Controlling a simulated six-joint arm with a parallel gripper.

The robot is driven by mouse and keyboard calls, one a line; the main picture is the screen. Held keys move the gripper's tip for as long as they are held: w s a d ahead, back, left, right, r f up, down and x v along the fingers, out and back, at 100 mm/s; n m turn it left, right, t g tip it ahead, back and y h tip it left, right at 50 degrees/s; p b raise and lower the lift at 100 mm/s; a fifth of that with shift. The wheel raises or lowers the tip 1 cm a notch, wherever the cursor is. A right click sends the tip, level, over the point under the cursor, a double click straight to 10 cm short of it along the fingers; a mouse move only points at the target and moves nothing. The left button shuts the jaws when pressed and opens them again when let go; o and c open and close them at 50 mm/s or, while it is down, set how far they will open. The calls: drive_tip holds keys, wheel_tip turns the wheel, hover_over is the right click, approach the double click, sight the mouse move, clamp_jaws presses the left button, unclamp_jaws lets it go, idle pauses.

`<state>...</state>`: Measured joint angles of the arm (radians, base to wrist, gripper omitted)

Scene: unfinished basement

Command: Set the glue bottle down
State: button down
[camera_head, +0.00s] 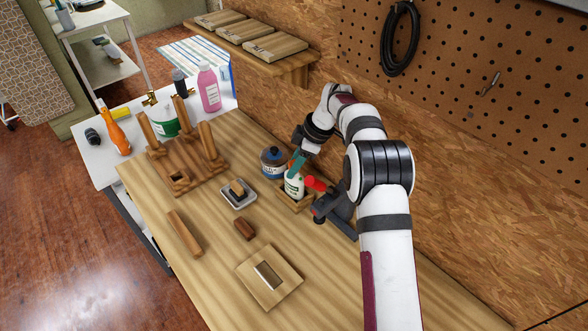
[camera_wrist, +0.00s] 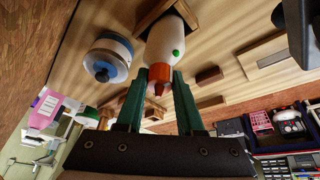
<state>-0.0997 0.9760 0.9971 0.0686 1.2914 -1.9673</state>
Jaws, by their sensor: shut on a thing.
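The glue bottle (camera_head: 294,186) is white with a green label. It looks upright, with its lower part at a small wooden open box (camera_head: 307,203) on the workbench; I cannot tell whether its base touches the box floor. In the wrist view the bottle (camera_wrist: 172,48) shows its orange cap and nozzle between my green fingers. My gripper (camera_head: 296,164) is above the bottle and shut on its cap end; the fingers also show in the wrist view (camera_wrist: 159,78).
A blue-and-white tin (camera_head: 273,163) stands close left of the bottle. A dark clamp-like tool (camera_head: 335,205) with a red part is close right. An upturned wooden stool (camera_head: 183,165), a small grey tray (camera_head: 238,200) and wooden pieces lie left and in front. Bare bench surface lies between them.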

drive_tip(key=shift+f, duration=0.35)
drive_tip(key=c, duration=0.5)
unclamp_jaws()
drive_tip(key=shift+f, duration=0.15)
drive_tip(key=v, duration=0.7)
drive_tip(key=shift+r, duration=0.4)
